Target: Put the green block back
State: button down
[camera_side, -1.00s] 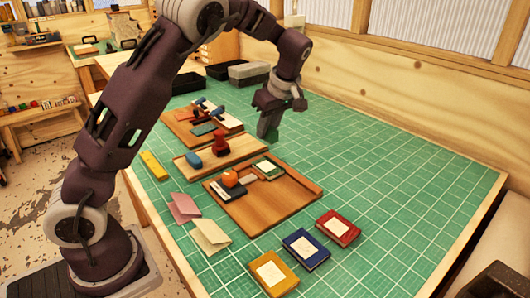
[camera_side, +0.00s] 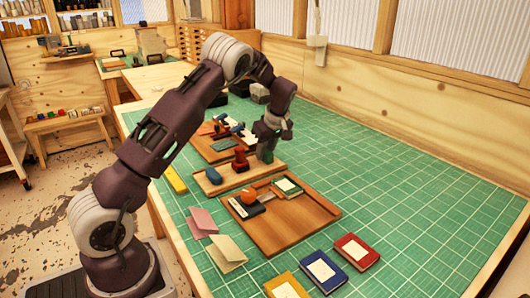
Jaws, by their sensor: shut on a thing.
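My gripper (camera_side: 268,140) is shut on the green block (camera_side: 266,155), a dark grey-green piece that hangs upright below the fingers. The block is at the right end of the middle wooden tray (camera_side: 232,182), beside a red stamp-like piece (camera_side: 240,160). A blue rounded piece (camera_side: 213,176) lies at the tray's left end. I cannot tell whether the block touches the tray or is just above it. The fingers hide the block's upper part.
A front wooden tray (camera_side: 285,228) holds an orange ball (camera_side: 249,197) and a green-edged card (camera_side: 287,186). A back tray (camera_side: 212,155) holds small pieces. Red (camera_side: 356,251), blue (camera_side: 323,270) and yellow (camera_side: 285,287) booklets lie in front. The mat's right side is clear.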

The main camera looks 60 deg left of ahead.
jog(key=shift+f, duration=0.1)
jog(key=c, duration=1.3)
grip_release()
jog(key=shift+o, duration=0.2)
jog(key=v, duration=1.2)
jog(key=s+d+r+m+t+h, duration=0.2)
jog(key=s+d+r+m, duration=0.2)
jog(key=s+d+r, duration=0.3)
jog(key=s+d+r+m+t+h, duration=0.1)
jog(key=s+d+r+m, duration=0.15)
jog(key=s+d, duration=0.25)
jog(key=s+d+r+m+t+h, duration=0.1)
jog(key=s+d+m, duration=0.3)
jog(key=s+d, duration=0.1)
jog(key=s+d+f+m, duration=0.2)
jog(key=s+d+m, duration=0.1)
jog(key=s, duration=0.4)
jog(key=s+d+f+m+t, duration=0.1)
jog(key=s+d+f+m, duration=0.1)
jog(key=s, duration=0.6)
jog(key=shift+d+m+t, duration=0.3)
jog(key=shift+d+m, duration=0.55)
jog(key=shift+m, duration=0.4)
